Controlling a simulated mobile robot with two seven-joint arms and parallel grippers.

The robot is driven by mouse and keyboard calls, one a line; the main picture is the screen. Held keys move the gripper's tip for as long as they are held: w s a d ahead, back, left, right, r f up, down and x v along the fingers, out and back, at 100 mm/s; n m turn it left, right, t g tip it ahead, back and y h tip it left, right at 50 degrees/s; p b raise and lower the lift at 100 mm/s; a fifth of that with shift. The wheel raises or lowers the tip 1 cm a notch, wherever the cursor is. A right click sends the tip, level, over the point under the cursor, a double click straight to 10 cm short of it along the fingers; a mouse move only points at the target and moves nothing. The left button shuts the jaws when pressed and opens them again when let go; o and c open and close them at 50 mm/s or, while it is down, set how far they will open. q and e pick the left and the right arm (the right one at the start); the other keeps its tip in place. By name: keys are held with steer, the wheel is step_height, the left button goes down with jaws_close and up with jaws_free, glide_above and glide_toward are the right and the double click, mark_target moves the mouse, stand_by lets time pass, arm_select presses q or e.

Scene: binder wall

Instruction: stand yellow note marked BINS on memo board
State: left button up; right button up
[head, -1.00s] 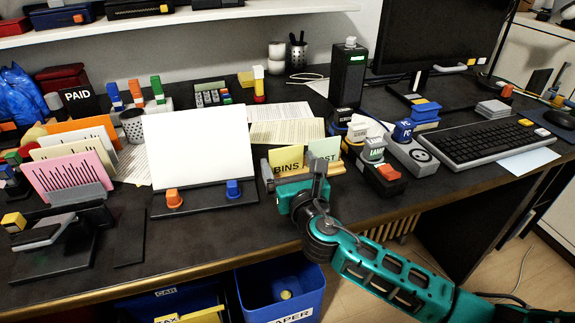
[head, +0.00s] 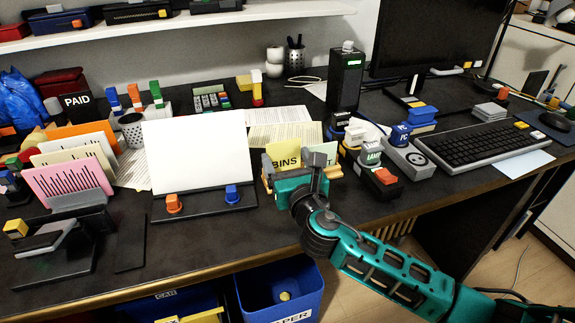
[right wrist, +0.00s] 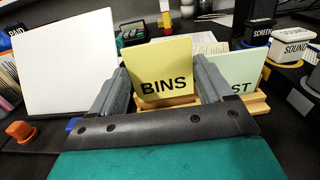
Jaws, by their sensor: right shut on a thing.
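The yellow note marked BINS (head: 287,161) stands upright in a wooden holder (head: 333,172), left of a pale green note (head: 313,158) whose lettering ends in ST. My right gripper (head: 294,172) is at the holder, shut on the yellow note. In the right wrist view the grey fingers (right wrist: 160,85) flank the yellow note (right wrist: 170,67), with its lettering facing the camera. The memo board (head: 198,148) appears to be the blank white panel on a dark base, left of the holder, with an orange and a blue piece at its front. My left gripper is not in view.
Stamps on dark blocks (head: 376,172) stand close to the right of the holder. Paper sheets (head: 285,127) lie behind it. A card sorter (head: 75,180) stands left of the board. A blue bin (head: 280,290) is below the desk edge.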

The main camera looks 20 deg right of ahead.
step_height(320, 180, up, 13)
steer(key=p, duration=0.5)
steer(key=shift+r+p, duration=0.4)
steer(key=shift+r, duration=0.4)
steer(key=c, duration=0.9)
step_height(320, 180, up, 2)
steer(key=shift+p, duration=0.3)
jaws_close()
steer(key=shift+r, duration=0.4)
jaws_free()
